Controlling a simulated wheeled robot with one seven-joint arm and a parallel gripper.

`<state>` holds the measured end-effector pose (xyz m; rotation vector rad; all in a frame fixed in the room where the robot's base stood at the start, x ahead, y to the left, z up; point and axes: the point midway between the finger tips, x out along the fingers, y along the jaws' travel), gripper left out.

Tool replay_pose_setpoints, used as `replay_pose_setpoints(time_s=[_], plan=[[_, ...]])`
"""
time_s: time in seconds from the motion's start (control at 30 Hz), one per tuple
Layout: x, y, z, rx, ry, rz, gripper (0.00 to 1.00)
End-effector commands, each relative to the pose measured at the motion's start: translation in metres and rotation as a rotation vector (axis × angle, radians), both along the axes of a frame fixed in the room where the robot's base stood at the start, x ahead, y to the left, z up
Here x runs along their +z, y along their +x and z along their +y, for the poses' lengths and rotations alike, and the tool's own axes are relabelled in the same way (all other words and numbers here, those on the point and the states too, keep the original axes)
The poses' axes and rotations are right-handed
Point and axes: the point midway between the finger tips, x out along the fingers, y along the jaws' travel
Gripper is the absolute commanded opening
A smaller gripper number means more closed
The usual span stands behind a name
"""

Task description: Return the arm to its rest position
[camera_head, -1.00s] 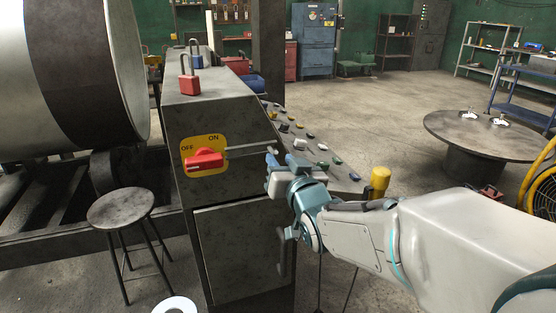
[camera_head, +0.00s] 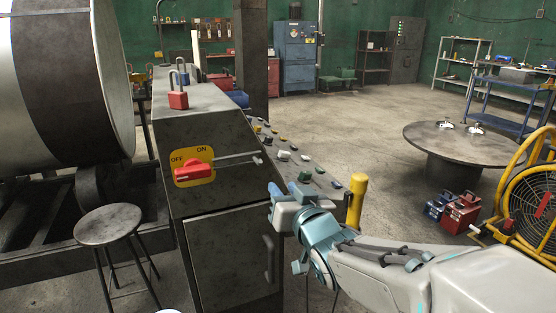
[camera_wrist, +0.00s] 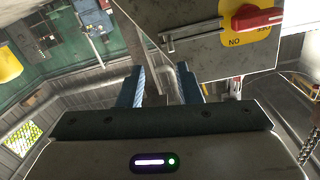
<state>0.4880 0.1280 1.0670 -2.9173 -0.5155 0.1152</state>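My gripper (camera_head: 283,189) is in front of the right side of the dark control cabinet (camera_head: 205,215), below the level of its sloped button panel. In the wrist view my gripper (camera_wrist: 161,84) shows two blue fingers apart with nothing held between them. The red switch handle (camera_head: 194,172) sits on a yellow ON/OFF plate, with a thin metal rod running to the right from it. The red handle also shows in the wrist view (camera_wrist: 254,17), upper right, apart from the fingers. My pale arm reaches in from the lower right.
A yellow post (camera_head: 356,200) stands close to the right of my gripper. Beyond are a round table (camera_head: 462,143), red and blue toolboxes (camera_head: 455,210) and a yellow fan (camera_head: 530,200). A stool (camera_head: 108,225) stands at left. Open floor lies behind the cabinet.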

Motion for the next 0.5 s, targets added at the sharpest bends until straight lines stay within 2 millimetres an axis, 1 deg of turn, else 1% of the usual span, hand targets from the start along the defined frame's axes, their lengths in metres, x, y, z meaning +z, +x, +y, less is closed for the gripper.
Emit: replay_pose_setpoints(time_s=[0.07,0.17,0.27,0.37,0.47,0.5], plan=[[0.001,-0.001,-0.011,-0.038,-0.035,0.054,0.32],[-0.007,-0.006,-0.033,-0.104,-0.096,0.170,0.32],[-0.018,-0.018,-0.055,-0.165,-0.160,0.308,0.32],[-0.028,-0.035,-0.076,-0.213,-0.214,0.451,0.32],[-0.037,-0.058,-0.093,-0.244,-0.261,0.598,0.32],[-0.039,-0.068,-0.100,-0.252,-0.278,0.657,0.32]])
